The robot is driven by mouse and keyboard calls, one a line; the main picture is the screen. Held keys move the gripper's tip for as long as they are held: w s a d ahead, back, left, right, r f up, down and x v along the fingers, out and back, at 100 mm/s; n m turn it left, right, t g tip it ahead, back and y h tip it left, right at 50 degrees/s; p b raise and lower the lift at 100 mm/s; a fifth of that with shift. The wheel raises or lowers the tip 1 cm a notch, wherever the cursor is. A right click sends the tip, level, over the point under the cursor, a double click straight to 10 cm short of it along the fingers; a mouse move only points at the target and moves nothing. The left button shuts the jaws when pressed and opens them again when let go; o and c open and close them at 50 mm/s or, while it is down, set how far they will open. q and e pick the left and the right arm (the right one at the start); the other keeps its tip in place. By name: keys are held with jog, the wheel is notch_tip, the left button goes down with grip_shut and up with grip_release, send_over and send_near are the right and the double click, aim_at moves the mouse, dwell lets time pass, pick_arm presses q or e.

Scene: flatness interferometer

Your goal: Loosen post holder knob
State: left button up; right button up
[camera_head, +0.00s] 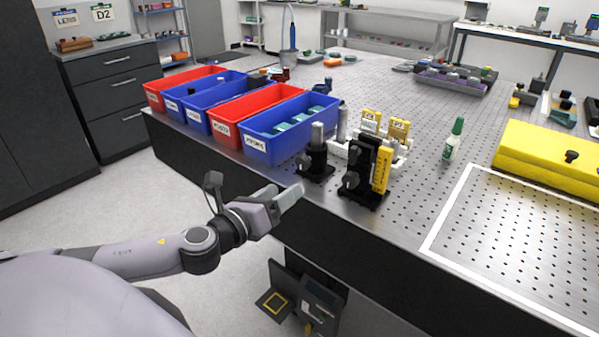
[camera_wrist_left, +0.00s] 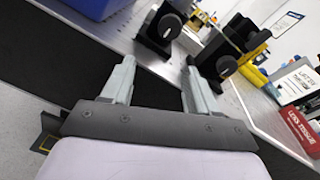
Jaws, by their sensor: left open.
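A black post holder (camera_head: 316,165) with a silver post stands near the table's front edge. Its dark round knob (camera_head: 302,163) faces left toward my gripper. A second, taller black holder (camera_head: 360,176) with a yellow part stands to its right and has its own knob (camera_head: 349,181). My left gripper (camera_head: 291,196) is off the table's front edge, just short of the post holder. In the left wrist view the gripper (camera_wrist_left: 157,72) is open and empty. Beyond its fingers are one knob (camera_wrist_left: 169,26) and, to the right, another (camera_wrist_left: 226,66). Neither is touched.
A blue bin (camera_head: 290,133) and a red bin (camera_head: 255,108) stand behind left. A white rack (camera_head: 399,151) is behind the holders. The perforated table is clear at front right.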

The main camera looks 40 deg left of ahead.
aim_at(301, 164)
pick_arm(q)
jog(key=shift+w+a+r+m+t+p, duration=0.15)
jog(key=shift+w+r+m, duration=0.35)
jog(key=shift+w, duration=0.8)
jog(key=shift+w+r+m+t+p, duration=0.15)
jog(key=shift+w+r+m, duration=0.35)
jog(key=shift+w, duration=0.8)
jog(key=shift+w+a+r+m+t+p, duration=0.1)
jog(key=shift+w+r+m+p, duration=0.3)
jog(key=shift+w, duration=0.9)
jog(key=shift+c, duration=0.2)
jog(key=c, duration=1)
